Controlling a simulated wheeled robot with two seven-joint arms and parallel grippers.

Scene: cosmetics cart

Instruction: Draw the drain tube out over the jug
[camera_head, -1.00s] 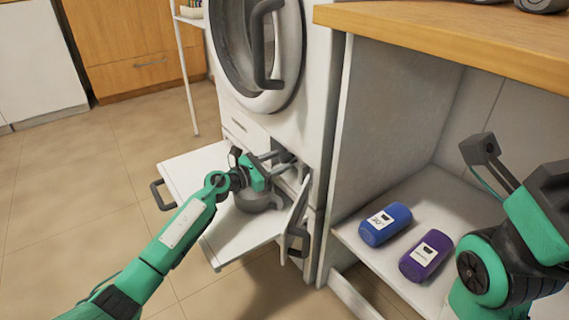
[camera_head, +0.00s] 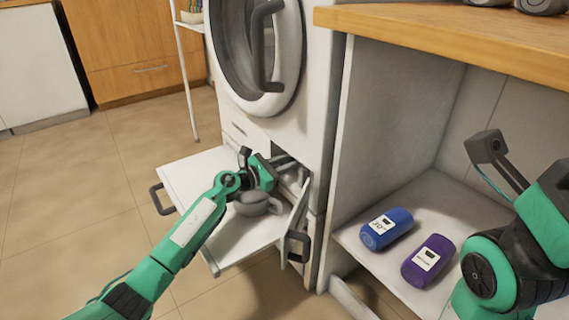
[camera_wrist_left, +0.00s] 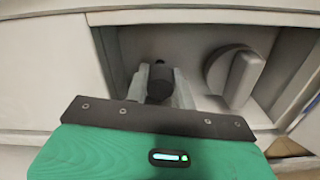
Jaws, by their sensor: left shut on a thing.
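My left gripper (camera_head: 287,162) reaches into the open recess low in the front of the white washing machine (camera_head: 262,124). In the left wrist view its fingers (camera_wrist_left: 160,84) are shut on the dark-ended drain tube (camera_wrist_left: 160,78). A round white knob (camera_wrist_left: 234,74) sits right of the tube. The grey jug (camera_head: 257,205) stands on the pulled-out white shelf (camera_head: 195,178), below and partly behind my left wrist. My right gripper (camera_head: 497,158) is at the right, away from the machine; its jaws are unclear.
A blue canister (camera_head: 386,229) and a purple canister (camera_head: 428,261) lie in the open cabinet at right. A small open flap (camera_head: 296,215) with a dark handle stands beside the shelf. The tiled floor (camera_head: 80,195) at left is clear.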

